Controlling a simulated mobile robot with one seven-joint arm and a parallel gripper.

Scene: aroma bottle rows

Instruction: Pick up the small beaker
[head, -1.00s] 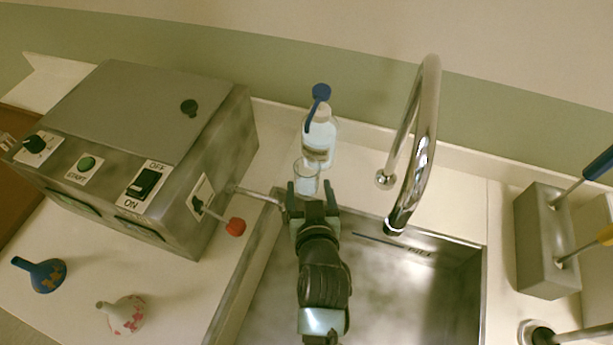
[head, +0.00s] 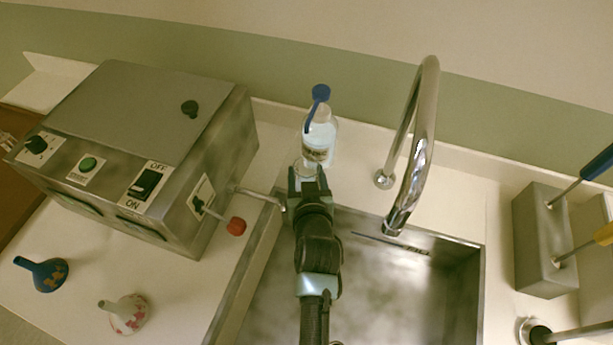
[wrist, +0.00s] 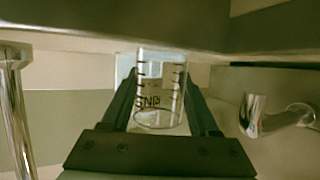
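The small beaker (head: 304,168) is clear glass and stands on the counter behind the sink, just in front of the wash bottle. In the head view its lower part is hidden by my gripper (head: 308,180). In the wrist view the beaker (wrist: 160,92), with dark graduation marks, sits between the two fingers of my gripper (wrist: 162,95). The fingers flank it on both sides and look open; I cannot tell whether either one touches the glass.
The wash bottle (head: 319,140) with a blue cap stands right behind the beaker. The chrome faucet (head: 423,150) rises to the right over the sink (head: 400,290). A metal machine (head: 150,150) with a red-knobbed lever (head: 236,226) is on the left. A tool block (head: 540,240) is on the right.

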